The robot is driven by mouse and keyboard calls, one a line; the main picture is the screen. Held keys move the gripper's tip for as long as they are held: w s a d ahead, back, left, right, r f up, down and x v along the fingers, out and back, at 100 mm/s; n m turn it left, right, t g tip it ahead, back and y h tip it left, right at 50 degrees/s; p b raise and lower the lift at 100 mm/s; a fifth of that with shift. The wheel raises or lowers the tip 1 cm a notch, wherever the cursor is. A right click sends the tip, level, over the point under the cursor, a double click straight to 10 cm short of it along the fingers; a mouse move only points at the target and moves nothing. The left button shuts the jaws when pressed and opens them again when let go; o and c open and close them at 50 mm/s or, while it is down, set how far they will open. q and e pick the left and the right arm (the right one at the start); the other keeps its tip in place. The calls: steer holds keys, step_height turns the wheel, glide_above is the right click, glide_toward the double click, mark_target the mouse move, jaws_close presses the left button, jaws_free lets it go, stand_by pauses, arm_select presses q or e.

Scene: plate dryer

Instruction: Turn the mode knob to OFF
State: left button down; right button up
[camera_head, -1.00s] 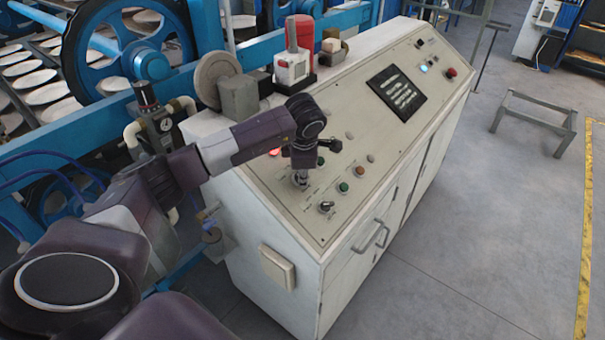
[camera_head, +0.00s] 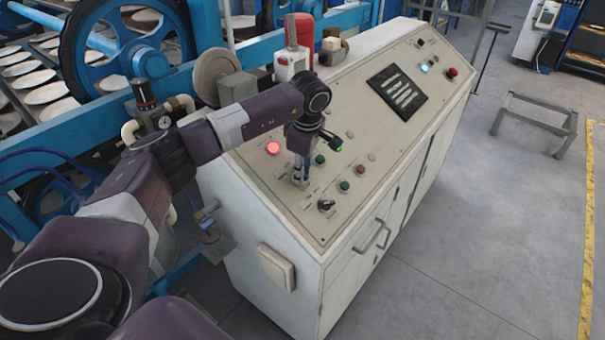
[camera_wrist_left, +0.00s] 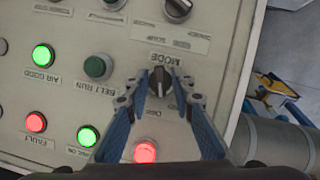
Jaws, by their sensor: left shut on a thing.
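The mode knob (camera_wrist_left: 159,82) is a dark knob beneath the upside-down MODE label in the left wrist view. My left gripper (camera_wrist_left: 159,79) has its two fingertips on either side of it and is shut on it. The knob stands roughly along the picture's vertical; the small position labels around it are too blurred or covered to read for sure. In the head view my left gripper (camera_head: 299,179) points down onto the sloped control panel (camera_head: 345,117). The knob is hidden there by the fingers. My right gripper is not in view.
Another dark knob (camera_head: 326,205) sits near the panel's front edge. Green buttons (camera_head: 345,186) and a lit red lamp (camera_head: 272,148) are close to the gripper. A red-and-white device (camera_head: 292,60) stands on the cabinet behind. Grey floor (camera_head: 500,220) is free at right.

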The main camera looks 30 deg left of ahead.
arm_select(q)
steer(key=shift+w+m+g, duration=0.1)
steer(key=shift+m+g, duration=0.3)
steer(key=shift+m, duration=0.7)
steer(key=shift+r+m, duration=0.1)
steer(key=shift+m, duration=0.2)
steer(key=c, duration=2)
jaws_free()
steer(key=r, duration=0.4)
steer(key=d+r, duration=0.1)
steer(key=r, duration=0.6)
steer(key=shift+d+r, duration=0.35)
steer(key=shift+r, duration=0.05)
